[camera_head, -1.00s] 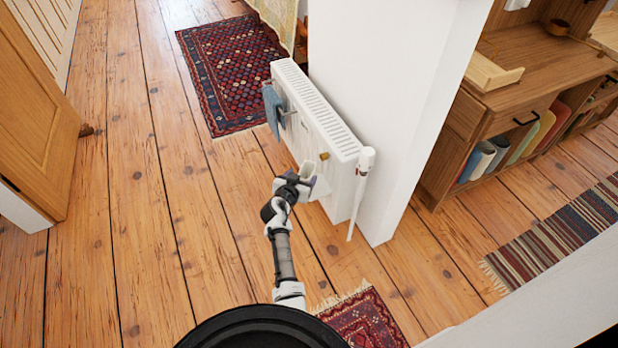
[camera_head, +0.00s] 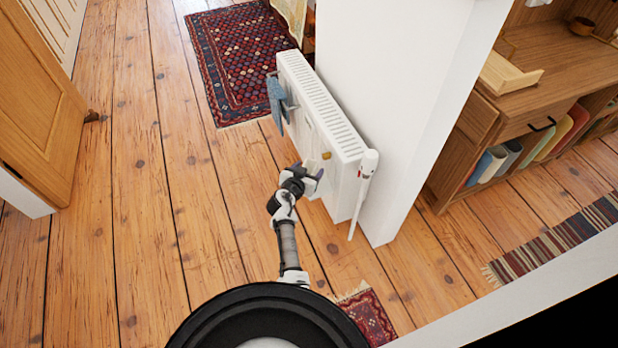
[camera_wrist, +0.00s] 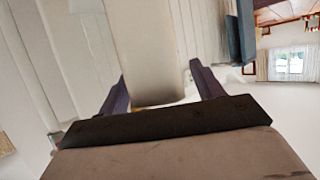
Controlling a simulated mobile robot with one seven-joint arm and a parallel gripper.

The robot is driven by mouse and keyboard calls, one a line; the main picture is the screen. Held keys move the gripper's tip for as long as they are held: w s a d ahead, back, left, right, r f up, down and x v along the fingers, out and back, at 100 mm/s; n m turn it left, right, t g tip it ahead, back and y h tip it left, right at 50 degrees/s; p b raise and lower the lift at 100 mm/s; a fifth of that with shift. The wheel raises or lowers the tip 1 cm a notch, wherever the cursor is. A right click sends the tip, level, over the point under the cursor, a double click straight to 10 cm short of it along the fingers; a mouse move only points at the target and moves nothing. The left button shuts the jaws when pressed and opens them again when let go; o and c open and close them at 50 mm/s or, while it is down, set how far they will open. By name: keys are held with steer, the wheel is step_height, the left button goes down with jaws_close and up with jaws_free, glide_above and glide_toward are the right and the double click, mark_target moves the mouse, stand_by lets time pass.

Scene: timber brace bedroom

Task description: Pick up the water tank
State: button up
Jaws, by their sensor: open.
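A pale, smooth, off-white body with a rounded end, which looks like the water tank (camera_wrist: 152,45), hangs against the white radiator's front in the wrist view. My gripper (camera_wrist: 162,84) is open, with one dark finger on each side of the tank's near end. I cannot tell whether the fingers touch it. In the head view my gripper (camera_head: 308,172) is at the front face of the radiator (camera_head: 345,160), left of its brass-coloured knob (camera_head: 326,155). There the tank blends into the white radiator and is partly hidden by my gripper.
A blue cloth (camera_head: 277,100) hangs on the radiator's far end. A white pipe with a valve (camera_head: 363,185) stands at its near end, beside a white wall (camera_head: 390,90). A wooden door (camera_head: 40,100) is at left. The plank floor (camera_head: 150,200) between is clear.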

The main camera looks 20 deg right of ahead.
jaws_close()
stand_by(0.3)
steer(key=shift+r, duration=0.15)
